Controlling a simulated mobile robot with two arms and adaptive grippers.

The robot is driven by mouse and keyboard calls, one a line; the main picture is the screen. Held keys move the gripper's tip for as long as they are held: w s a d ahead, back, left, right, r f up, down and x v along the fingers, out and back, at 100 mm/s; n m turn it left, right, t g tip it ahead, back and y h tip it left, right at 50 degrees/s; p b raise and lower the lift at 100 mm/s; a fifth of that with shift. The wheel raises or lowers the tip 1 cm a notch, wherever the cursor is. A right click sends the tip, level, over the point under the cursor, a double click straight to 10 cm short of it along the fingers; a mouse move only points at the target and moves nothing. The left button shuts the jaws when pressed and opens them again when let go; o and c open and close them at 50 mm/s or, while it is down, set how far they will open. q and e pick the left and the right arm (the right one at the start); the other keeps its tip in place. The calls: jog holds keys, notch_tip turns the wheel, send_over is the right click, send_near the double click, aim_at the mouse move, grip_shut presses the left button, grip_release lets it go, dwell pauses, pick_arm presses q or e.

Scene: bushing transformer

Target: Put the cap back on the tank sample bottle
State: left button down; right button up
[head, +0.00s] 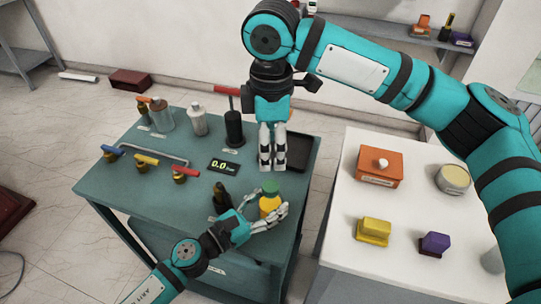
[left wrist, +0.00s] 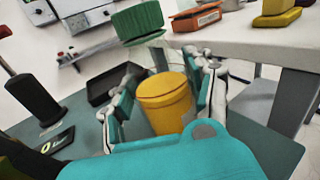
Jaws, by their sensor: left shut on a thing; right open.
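The yellow sample bottle (head: 268,205) is near the right front edge of the teal table. My left gripper (head: 267,212) is shut on it. In the left wrist view the bottle (left wrist: 165,103) is between the two fingers. The green cap (head: 270,187) is just above the bottle in the head view. In the left wrist view the cap (left wrist: 138,21) is above and left of the bottle, with a gap between them. My right gripper (head: 272,167) points down over the cap and is open. I cannot tell whether its fingertips touch the cap.
A dark bottle (head: 222,198) stands close beside my left gripper. A display (head: 224,167), valves with coloured handles (head: 145,159) and a black tray (head: 299,152) are on the teal table. The white table (head: 342,222) to the right holds an orange box (head: 380,168) and yellow and purple blocks.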

pick_arm(q)
jog(key=shift+c, duration=1.9)
grip_release()
jog(key=v, duration=1.2)
